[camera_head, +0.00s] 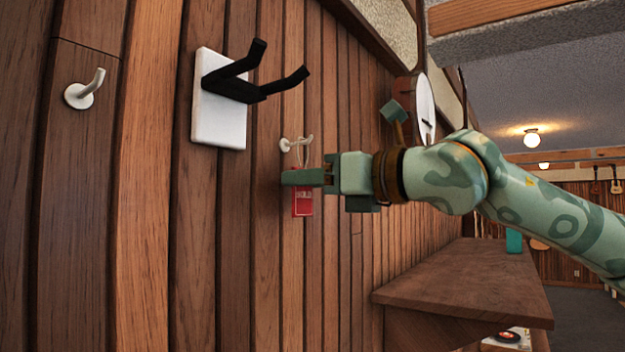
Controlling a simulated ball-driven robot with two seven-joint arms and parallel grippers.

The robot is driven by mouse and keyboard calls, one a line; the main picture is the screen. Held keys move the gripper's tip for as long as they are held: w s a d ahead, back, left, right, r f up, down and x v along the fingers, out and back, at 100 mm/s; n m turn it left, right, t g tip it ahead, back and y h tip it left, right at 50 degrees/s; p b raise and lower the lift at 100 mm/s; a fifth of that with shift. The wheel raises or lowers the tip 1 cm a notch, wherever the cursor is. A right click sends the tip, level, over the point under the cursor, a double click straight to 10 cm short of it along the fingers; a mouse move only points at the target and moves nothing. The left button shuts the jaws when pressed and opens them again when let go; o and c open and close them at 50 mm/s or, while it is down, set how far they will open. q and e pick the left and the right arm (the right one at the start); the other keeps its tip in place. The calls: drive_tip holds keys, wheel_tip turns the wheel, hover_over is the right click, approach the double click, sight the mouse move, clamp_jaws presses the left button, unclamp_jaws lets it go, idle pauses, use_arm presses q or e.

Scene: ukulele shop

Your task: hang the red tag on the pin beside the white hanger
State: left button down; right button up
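The white hanger (219,115) is a white plate on the plank wall with a two-pronged black fork. A white pin (297,144) sticks out of the wall to its right, and another white pin (86,90) is to its left. My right gripper (303,178) is just below the right pin, its fingers across the top of the red tag (302,204) and seemingly shut on it. The tag hangs upright below the fingers. Its pale cord loop (303,154) rises above them to the right pin; I cannot tell whether it is around the pin. My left gripper is out of view.
A brown wooden counter (465,285) stands along the wall at lower right. A round banjo-like instrument (425,108) hangs on the wall behind my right arm. The wall below the hanger and left pin is clear.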

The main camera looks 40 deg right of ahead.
drive_tip(key=o, duration=0.5)
drive_tip(key=b+v, duration=0.6)
drive_tip(key=v, duration=1)
drive_tip(key=shift+s+d+b, duration=0.1)
drive_tip(key=shift+s+b, duration=0.1)
drive_tip(key=shift+b, duration=0.15)
